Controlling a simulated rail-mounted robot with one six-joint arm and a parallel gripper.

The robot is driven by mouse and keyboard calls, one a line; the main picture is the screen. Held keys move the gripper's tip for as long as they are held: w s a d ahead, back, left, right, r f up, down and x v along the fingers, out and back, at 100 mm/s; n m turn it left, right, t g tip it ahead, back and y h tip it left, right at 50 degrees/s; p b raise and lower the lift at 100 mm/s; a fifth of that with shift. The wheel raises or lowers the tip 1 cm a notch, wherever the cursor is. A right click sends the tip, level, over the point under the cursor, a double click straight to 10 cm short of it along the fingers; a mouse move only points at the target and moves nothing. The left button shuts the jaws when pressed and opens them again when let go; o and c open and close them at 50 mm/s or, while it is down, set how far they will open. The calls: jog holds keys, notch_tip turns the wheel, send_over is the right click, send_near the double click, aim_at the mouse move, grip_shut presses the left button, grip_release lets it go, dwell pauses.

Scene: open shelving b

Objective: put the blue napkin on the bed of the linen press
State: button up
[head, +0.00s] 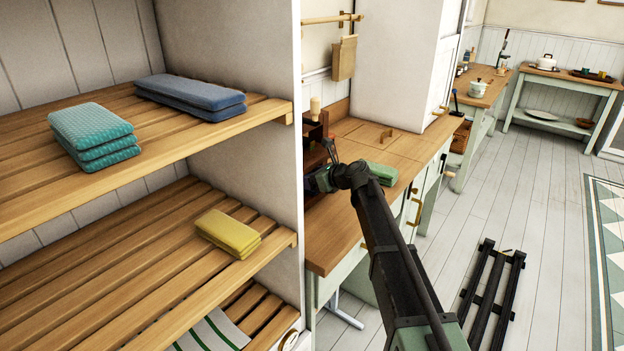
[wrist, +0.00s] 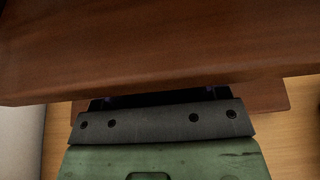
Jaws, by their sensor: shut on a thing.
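The linen press (head: 316,132) is a dark reddish-brown wooden frame with a pale knob on top, partly cut off by the shelf's white side wall. Its thick upper board (wrist: 160,45) fills the top of the wrist view, and part of its lower bed (wrist: 272,96) shows to the right. My gripper (wrist: 160,99) reaches in under the upper board, above the bed. In the head view my gripper (head: 318,182) is at the press, half hidden by the wall. It is shut on the blue napkin (wrist: 108,99), of which only small dark blue-violet bits show. Whether the napkin touches the bed is hidden.
Open shelving at left holds folded teal cloths (head: 95,135), folded blue cloths (head: 190,94), a yellow cloth (head: 228,233) and a striped cloth (head: 215,332). A dark slatted rack (head: 492,285) lies on the floor.

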jog(key=o, duration=1)
jog(key=shift+f, duration=0.15)
jog(key=shift+s+d+r+p, duration=0.1)
jog(key=shift+d+r+p, duration=0.05)
jog(key=shift+r+p, duration=0.2)
jog(key=p+v, duration=0.4)
jog(key=v, duration=0.8)
jog(key=s+d+f+n+g+h, duration=0.2)
jog(key=s+d+n, duration=0.3)
jog(key=s+n, duration=0.3)
jog(key=s+d+f+n+g+h, duration=0.3)
jog(key=s+n, duration=0.5)
jog(key=s, duration=0.5)
jog(key=s+d+f+n+g+h, duration=0.2)
jog(key=s+d+f+n+h, duration=0.4)
jog(key=s+n, duration=0.2)
jog(key=shift+s+d+n, duration=0.15)
jog(key=shift+s, duration=0.55)
jog(key=shift+s+d+n, duration=0.15)
jog(key=shift+s, duration=0.5)
